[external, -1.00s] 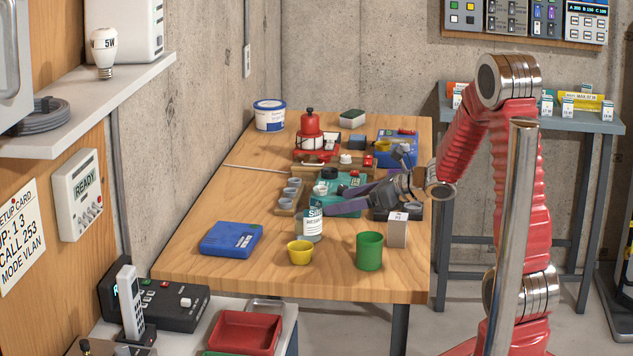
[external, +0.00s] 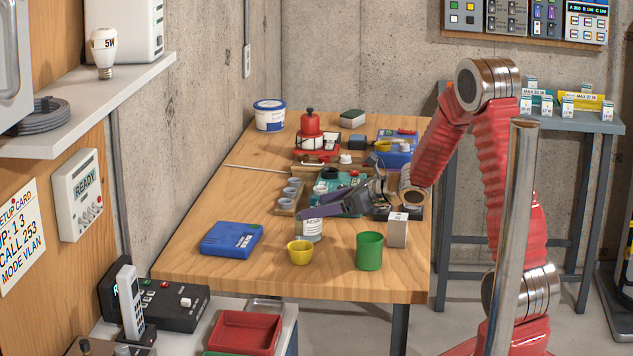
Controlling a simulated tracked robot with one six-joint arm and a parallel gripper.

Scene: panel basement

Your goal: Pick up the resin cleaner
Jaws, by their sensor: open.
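A small pale container with a partly readable label, which looks like the resin cleaner (external: 309,231), stands upright near the front middle of the wooden table. My gripper (external: 345,196) comes in from the right with its jaws open. One long dark purple finger reaches left and crosses the container's top, hiding its cap and upper label. The other finger is further back and right, over the cluttered middle of the table. I cannot tell whether the finger touches the container. Nothing is visibly held.
Near the container on the table (external: 190,261) are a yellow cup (external: 300,253), a green cup (external: 369,251), a white box (external: 397,230) and a blue case (external: 232,239). Behind are a teal box (external: 325,187), small grey cups (external: 290,195) and a red canister (external: 310,124).

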